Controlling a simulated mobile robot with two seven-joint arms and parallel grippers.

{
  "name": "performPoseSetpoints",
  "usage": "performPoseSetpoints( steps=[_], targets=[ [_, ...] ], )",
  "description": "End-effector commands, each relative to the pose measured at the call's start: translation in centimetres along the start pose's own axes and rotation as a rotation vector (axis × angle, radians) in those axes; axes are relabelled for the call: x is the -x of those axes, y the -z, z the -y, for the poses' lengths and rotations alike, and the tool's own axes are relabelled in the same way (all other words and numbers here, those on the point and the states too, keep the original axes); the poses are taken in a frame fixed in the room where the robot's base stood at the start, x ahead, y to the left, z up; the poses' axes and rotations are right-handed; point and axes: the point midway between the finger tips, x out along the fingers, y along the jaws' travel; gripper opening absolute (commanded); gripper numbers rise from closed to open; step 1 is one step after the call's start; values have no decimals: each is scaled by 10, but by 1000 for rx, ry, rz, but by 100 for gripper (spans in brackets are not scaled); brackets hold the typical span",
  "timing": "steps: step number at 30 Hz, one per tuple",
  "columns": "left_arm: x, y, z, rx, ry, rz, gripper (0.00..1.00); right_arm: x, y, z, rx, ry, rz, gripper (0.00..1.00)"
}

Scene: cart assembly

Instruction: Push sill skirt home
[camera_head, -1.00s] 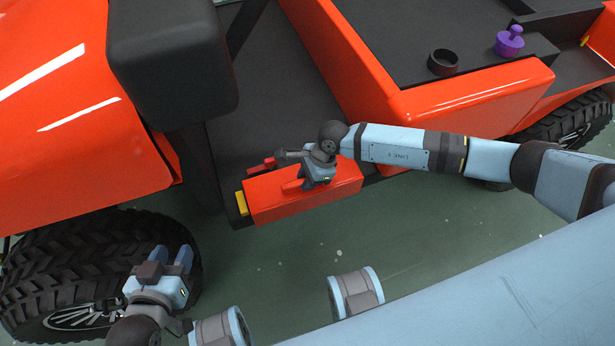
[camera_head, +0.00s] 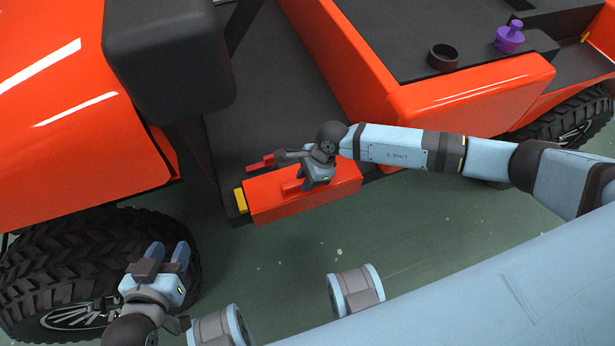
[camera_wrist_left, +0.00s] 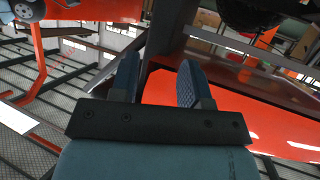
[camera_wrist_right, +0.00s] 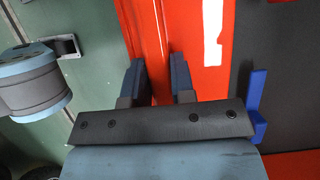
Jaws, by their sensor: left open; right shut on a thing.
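The red sill skirt (camera_head: 335,188) lies along the cart's dark sill, between the front wheel and the red body side. My right gripper (camera_head: 310,187) is over the skirt and shut on its raised red grip; its fingers hide part of it. In the right wrist view the fingers straddle a red ridge of the skirt (camera_wrist_right: 142,30). Whether the skirt is flush with the sill cannot be told. My left gripper (camera_head: 168,252) is open and empty in front of the front wheel. Its two fingers also show apart in the left wrist view (camera_wrist_left: 157,80).
A yellow block (camera_head: 240,202) is at the skirt's left end, and a small red handle (camera_head: 262,163) is behind it. The front tyre (camera_head: 60,250) is close to my left gripper. A black ring (camera_head: 443,57) and a purple knobbed part (camera_head: 509,38) sit on the dark deck. Green floor (camera_head: 290,250) is open in front.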

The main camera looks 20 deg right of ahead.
Motion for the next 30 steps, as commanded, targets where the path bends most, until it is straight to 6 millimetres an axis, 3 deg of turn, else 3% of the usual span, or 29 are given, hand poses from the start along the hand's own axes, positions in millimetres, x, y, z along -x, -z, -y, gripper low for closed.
performPoseSetpoints(
  steps=[1, 19, 30],
  targets=[
    [-10, -35, 0, 0, -1, 52, 43, -6, 2, 1, 1, 1, 1, 0],
    [-2, -18, -2, 3, -2, 56, 43, 18, -8, 1, 1, 1, 1, 0],
    [-1, -14, -2, 3, -1, 53, 43, 21, -9, 1, 1, 1, 1, 0]
  ],
)
